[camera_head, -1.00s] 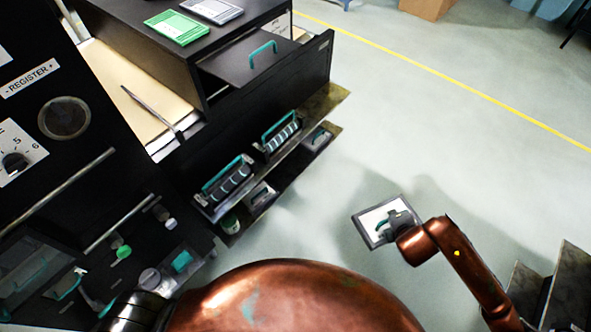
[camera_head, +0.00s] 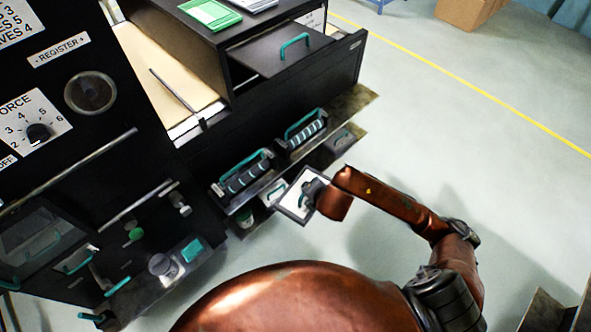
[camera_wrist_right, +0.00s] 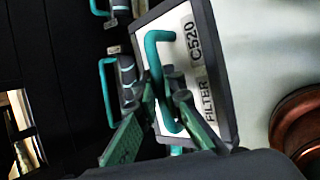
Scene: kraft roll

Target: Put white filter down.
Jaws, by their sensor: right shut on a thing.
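The white filter (camera_head: 291,204) is a flat panel with a dark frame and a white face, held tilted in front of the machine's lower shelf in the head view. In the right wrist view, the filter (camera_wrist_right: 188,55) reads "FILTER C520" and has a teal handle. My right gripper (camera_head: 309,190) is shut on that handle; its green-padded fingers (camera_wrist_right: 160,115) lie across it in the wrist view. The filter overlaps the shelf's end in the picture; I cannot tell whether they touch. My left gripper is not in view.
A shelf on the black machine holds two rollers (camera_head: 247,176) (camera_head: 305,133) with teal handles. Lower compartments (camera_head: 341,140) sit beneath it. A control panel with dials (camera_head: 38,132) stands at left. The grey floor (camera_head: 440,130) to the right is open.

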